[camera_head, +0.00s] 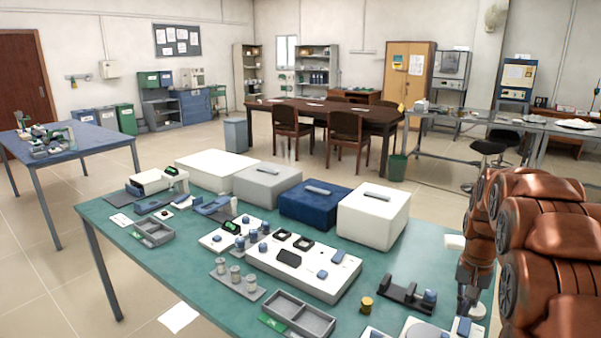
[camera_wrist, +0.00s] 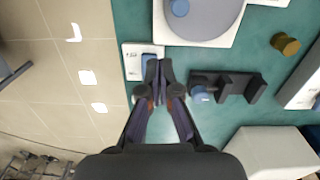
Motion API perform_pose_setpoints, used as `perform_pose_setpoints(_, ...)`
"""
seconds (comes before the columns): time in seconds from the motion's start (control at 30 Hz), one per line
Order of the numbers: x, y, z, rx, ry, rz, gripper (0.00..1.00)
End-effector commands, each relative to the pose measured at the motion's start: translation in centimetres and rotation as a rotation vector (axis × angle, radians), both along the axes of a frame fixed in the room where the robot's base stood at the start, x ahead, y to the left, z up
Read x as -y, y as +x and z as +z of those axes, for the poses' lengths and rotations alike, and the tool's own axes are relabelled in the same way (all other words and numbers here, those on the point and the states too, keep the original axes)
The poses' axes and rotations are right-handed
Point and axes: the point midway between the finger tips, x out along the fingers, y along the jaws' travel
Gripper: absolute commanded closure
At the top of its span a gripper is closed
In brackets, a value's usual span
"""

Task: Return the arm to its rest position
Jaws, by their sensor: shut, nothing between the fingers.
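My arm (camera_head: 540,230) is copper-coloured and fills the right edge of the head view, bent with its lower part hanging down. My gripper (camera_head: 467,295) points down at the right edge of the green table (camera_head: 150,240). In the wrist view my gripper (camera_wrist: 159,75) has its fingertips together with nothing between them. The fingertips are over a small white plate with a blue part (camera_wrist: 140,60) near the table edge. A dark stand (camera_wrist: 232,87) is just right of the fingers.
Several box-shaped units, one of them blue (camera_head: 313,207), stand along the table's far side. A brass weight (camera_head: 367,304) and a grey tray (camera_head: 298,314) lie at the front. A white round-topped device (camera_wrist: 205,12) lies beyond the fingers.

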Motion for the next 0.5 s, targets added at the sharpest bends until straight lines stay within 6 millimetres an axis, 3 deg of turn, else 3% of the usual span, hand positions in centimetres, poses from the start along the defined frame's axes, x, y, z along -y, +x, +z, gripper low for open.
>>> perform_pose_setpoints(0.2, -5.1, -4.0, 2.6, -0.017, 0.003, 0.081, 1.0)
perform_pose_setpoints(0.5, -11.3, -10.4, 4.7, -0.044, 0.015, 0.196, 1.0)
